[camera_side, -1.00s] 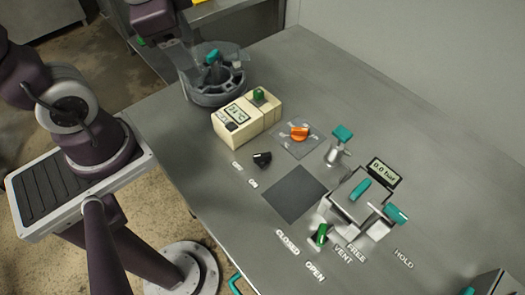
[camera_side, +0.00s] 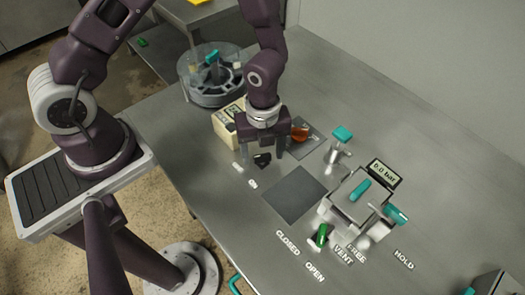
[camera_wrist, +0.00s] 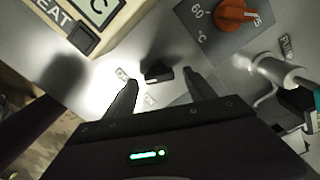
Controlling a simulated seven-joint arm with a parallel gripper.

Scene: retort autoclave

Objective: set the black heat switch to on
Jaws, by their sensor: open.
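The small black switch (camera_side: 262,160) sits on the grey bench, with two small white labels beside it, too small to read surely. In the wrist view the black switch (camera_wrist: 158,73) lies between and just beyond my fingertips. I cannot tell for sure which label it points to. My gripper (camera_side: 260,153) points down over the switch, its fingers apart on either side of it and holding nothing. A cream controller box (camera_side: 228,125) behind my gripper carries the word HEAT by a black square (camera_wrist: 82,37) in the wrist view; my gripper hides part of the box.
An orange dial (camera_wrist: 234,14) on a dark plate is close behind my right finger. A dark square plate (camera_side: 295,194) lies in front, with a lever unit (camera_side: 350,200) beyond.

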